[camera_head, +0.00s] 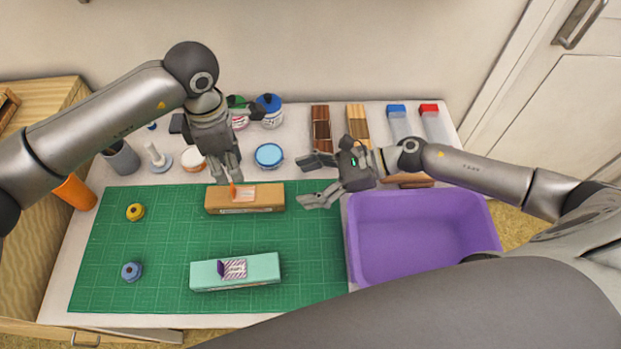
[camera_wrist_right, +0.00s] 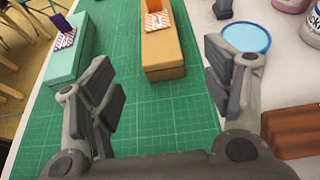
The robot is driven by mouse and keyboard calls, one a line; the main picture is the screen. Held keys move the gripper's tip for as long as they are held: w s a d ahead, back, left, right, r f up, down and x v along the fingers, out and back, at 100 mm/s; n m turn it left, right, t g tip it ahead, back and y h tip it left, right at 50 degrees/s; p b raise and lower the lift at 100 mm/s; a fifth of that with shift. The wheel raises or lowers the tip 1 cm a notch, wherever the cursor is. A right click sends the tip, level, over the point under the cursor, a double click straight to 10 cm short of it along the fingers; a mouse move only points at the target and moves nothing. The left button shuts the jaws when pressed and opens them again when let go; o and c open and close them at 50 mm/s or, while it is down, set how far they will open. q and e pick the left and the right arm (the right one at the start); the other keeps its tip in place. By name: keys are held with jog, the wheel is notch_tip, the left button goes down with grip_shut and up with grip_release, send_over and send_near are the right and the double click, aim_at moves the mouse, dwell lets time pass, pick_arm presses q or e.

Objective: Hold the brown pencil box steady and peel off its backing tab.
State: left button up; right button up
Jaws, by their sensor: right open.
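The brown pencil box (camera_head: 268,197) lies on the green cutting mat, a white printed label on its top. An orange backing tab (camera_head: 233,190) sticks up from the label's left end. The box (camera_wrist_right: 164,55) and tab (camera_wrist_right: 180,10) also show in the right wrist view. My left gripper (camera_head: 229,181) points down with its fingertips at the tab; whether they close on it I cannot tell. My right gripper (camera_head: 306,181) is open and empty, right of the box. Its spread fingers frame the box's near end in the wrist view, apart from it.
A teal box (camera_head: 260,269) with a purple tab lies nearer on the mat (camera_head: 170,240). A purple bin (camera_head: 420,235) stands at the right. Jars, including a blue-lidded one (camera_head: 269,155), stand behind.

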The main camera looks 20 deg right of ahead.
aim_at(264, 194)
jog(key=x, duration=1)
jog(key=shift+w+a+f, duration=0.1)
jog(key=shift+a, duration=0.2)
